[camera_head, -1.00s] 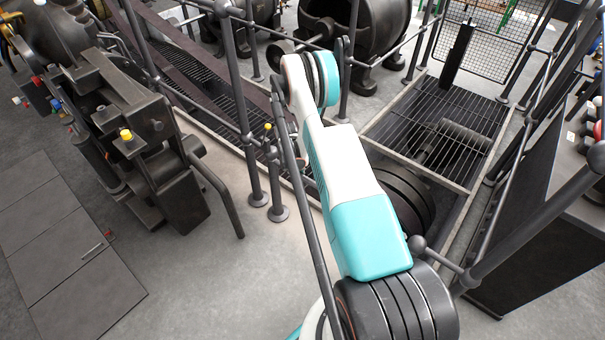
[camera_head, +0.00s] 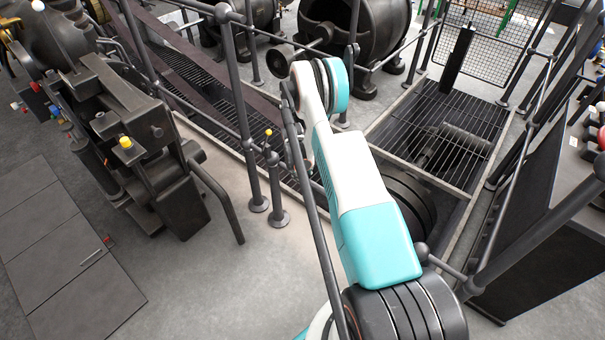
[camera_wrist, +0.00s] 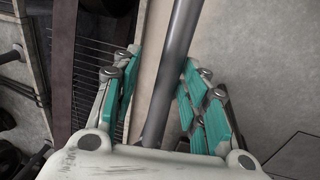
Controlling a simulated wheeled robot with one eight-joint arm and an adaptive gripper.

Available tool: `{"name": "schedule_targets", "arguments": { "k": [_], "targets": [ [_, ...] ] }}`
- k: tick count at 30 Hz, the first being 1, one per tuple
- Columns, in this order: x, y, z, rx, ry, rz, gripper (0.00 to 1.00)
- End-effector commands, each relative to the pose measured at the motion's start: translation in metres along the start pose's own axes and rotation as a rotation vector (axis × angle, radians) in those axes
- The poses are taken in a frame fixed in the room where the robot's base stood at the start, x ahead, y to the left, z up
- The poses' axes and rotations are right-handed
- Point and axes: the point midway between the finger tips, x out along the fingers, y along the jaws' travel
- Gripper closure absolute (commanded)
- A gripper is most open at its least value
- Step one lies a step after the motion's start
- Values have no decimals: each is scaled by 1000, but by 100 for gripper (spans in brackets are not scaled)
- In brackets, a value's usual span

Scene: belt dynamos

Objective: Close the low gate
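A long dark tubular rail (camera_head: 308,190), which looks like part of the low gate, slants down the middle of the head view beside my arm. How it joins a post is hard to tell. In the wrist view a grey tube (camera_wrist: 176,60), likely the same rail, runs between the two teal-padded fingers of my gripper (camera_wrist: 160,60). The fingers stand apart, one on each side. A gap shows at the left finger; the right finger is close to the tube, and contact cannot be told. My gripper is not distinguishable in the head view.
A post with a yellow knob (camera_head: 268,133) stands left of the rail. Dark machinery (camera_head: 120,130) with a bent handle is farther left. A grating (camera_head: 445,130) and railings lie behind and right. A dark cabinet (camera_head: 545,230) is at right. Grey floor is clear at lower left centre.

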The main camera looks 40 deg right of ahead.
Motion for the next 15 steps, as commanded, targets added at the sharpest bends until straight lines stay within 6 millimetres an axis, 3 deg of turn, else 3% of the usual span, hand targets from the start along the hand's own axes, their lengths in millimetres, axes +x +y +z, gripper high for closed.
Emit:
{"name": "schedule_targets", "arguments": {
  "k": [5,15],
  "targets": [
    [-14,0,0,-1,0,-1,60],
    [-76,1,0,0,0,0,60]
  ]
}}
